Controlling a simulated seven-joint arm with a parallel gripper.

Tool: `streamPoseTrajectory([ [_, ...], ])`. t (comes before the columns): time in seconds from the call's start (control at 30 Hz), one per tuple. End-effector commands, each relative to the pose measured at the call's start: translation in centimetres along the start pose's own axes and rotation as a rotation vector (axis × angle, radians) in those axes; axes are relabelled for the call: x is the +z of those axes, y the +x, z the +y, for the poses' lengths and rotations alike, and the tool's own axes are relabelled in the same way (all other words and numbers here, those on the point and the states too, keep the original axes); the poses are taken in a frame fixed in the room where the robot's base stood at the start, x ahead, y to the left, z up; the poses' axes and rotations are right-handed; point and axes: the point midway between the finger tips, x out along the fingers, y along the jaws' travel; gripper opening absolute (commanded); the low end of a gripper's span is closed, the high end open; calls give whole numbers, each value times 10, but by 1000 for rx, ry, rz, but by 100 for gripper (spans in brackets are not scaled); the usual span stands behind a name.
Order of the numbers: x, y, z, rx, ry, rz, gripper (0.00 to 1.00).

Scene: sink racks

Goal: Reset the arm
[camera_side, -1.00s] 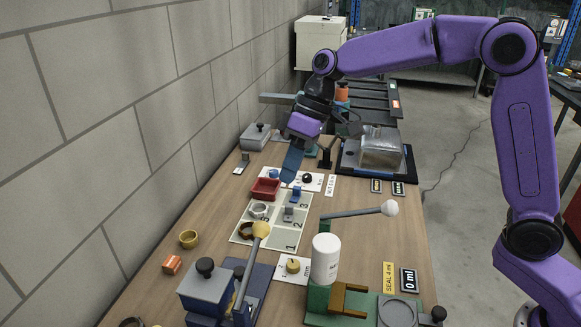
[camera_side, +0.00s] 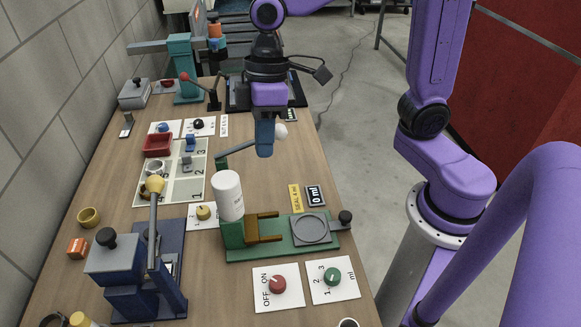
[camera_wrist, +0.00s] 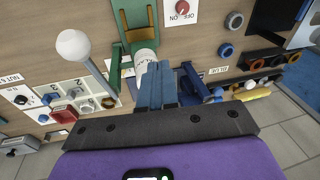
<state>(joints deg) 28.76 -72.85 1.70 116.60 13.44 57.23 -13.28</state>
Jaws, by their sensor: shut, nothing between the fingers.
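My gripper (camera_side: 264,150) hangs from my purple arm above the right side of the wooden table in the side view, fingers pointing down. Its blue fingers are together with nothing between them. In the wrist view the shut fingers (camera_wrist: 157,90) stand in front of the white bottle (camera_wrist: 146,62) and cover part of it. In the side view the gripper is apart from the bottle (camera_side: 228,196), up and to the right of it, and overlaps the lever with the white ball (camera_side: 279,131).
The green fixture (camera_side: 275,238) with a grey round plate stands at the table's right edge. The blue press (camera_side: 135,265) stands front left. The numbered white tray (camera_side: 182,185) holds small parts. Red and green knobs (camera_side: 277,284) sit in front. A concrete block wall borders the left.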

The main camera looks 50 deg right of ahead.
Motion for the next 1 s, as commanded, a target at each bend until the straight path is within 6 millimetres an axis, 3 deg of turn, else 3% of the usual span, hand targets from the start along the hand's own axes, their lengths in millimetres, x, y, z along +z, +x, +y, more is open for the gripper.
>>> streamPoseTrajectory([
  [0.03,19,1,-6,14,-20,-13,0],
  [0.3,112,14,-24,96,-121,-71,0],
  [0.5,165,22,-28,146,-187,-93,0],
  [0.7,187,26,-28,168,-216,-100,0],
  [1.0,188,26,-28,169,-218,-101,0],
])
